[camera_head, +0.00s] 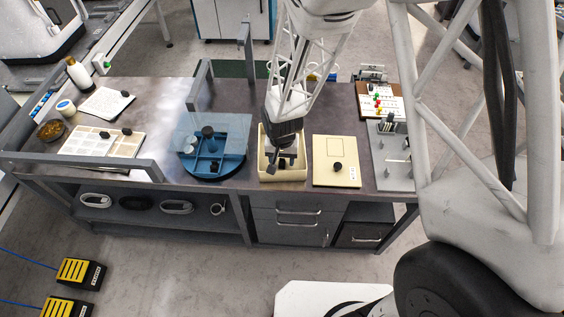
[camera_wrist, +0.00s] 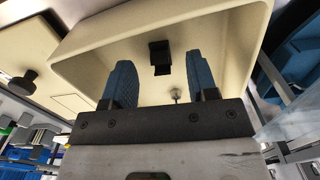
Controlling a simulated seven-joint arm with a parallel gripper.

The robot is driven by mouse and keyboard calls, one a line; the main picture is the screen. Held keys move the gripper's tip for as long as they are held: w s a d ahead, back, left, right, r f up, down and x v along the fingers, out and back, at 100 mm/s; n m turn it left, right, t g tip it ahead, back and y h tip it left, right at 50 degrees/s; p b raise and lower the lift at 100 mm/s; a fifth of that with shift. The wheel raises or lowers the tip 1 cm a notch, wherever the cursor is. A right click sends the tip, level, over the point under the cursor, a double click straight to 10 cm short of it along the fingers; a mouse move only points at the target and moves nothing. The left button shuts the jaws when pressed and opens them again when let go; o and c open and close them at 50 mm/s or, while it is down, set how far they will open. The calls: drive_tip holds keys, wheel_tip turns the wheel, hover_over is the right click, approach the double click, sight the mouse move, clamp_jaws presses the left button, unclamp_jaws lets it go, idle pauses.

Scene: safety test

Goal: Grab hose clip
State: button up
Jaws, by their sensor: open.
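My gripper (camera_head: 281,152) reaches down into a cream open bin (camera_head: 262,172) in the middle of the workbench. In the wrist view, the two blue ridged fingers of my gripper (camera_wrist: 160,76) are apart, with nothing held between them. A small black blocky part (camera_wrist: 160,54), which looks like the hose clip, shows inside the bin (camera_wrist: 85,48). It lies beyond the fingertips and between them in the picture, apart from both. A small metal piece (camera_wrist: 175,94) is nearer, beside the right finger. The clip is not clear in the head view.
A blue round divided tray (camera_head: 212,170) with a clear guard stands left of the bin. A cream panel with a black knob (camera_head: 337,166) lies right of it, then a grey fixture plate (camera_head: 392,170). The bin walls enclose the gripper closely.

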drive_tip(key=shift+f, duration=1)
clamp_jaws()
